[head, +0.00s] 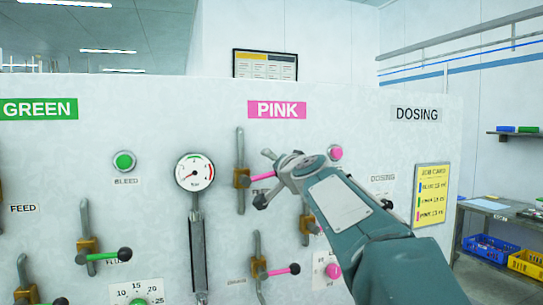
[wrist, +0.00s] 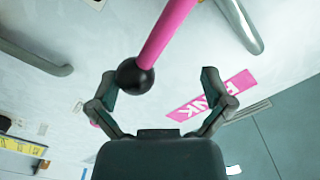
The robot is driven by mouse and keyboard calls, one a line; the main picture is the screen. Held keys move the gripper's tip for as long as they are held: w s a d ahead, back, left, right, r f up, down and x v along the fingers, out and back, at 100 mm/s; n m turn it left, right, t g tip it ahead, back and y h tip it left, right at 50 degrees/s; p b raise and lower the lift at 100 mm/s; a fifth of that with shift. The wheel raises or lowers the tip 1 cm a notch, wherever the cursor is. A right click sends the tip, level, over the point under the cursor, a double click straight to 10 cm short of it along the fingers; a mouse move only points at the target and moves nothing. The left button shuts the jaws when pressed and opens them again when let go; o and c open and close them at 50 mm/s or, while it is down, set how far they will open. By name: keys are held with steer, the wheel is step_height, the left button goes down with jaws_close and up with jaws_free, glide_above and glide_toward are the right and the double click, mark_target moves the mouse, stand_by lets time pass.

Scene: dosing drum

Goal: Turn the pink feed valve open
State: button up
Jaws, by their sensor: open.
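Under the PINK sign (head: 277,110), the upper valve (head: 241,178) has a brass body on a grey pipe. Its pink lever (head: 262,176) points right, roughly level, toward my gripper (head: 264,177). No readable FEED label shows beside it. In the wrist view, the pink lever (wrist: 166,33) ends in a black ball (wrist: 135,77). The ball lies between the spread fingers of my gripper (wrist: 158,82), close to the left finger; I cannot tell whether they touch. My gripper is open. In the head view it hides the lever's ball end.
A lower pink-levered valve (head: 259,268) sits below, its black-knobbed lever also pointing right. A pressure gauge (head: 195,172) stands left. A pink button (head: 335,152) and a yellow job card (head: 431,194) are right. My arm covers part of the panel.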

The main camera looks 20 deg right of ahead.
mark_target(244, 141)
steer(key=shift+a+r, duration=0.4)
steer(key=shift+r, duration=0.35)
steer(key=shift+a+r, duration=0.8)
steer(key=shift+r, duration=0.15)
steer(key=shift+a+r, duration=0.35)
steer(key=shift+a, duration=0.2)
steer(key=shift+a+r, duration=0.3)
steer(key=shift+a, duration=0.2)
steer(key=shift+a+r, duration=0.2)
steer(key=shift+a, duration=0.4)
steer(key=shift+a+r, duration=0.2)
steer(key=shift+a, duration=1.4)
steer(key=shift+d, duration=0.1)
steer(key=shift+d+f, duration=0.25)
steer(key=shift+f, duration=0.2)
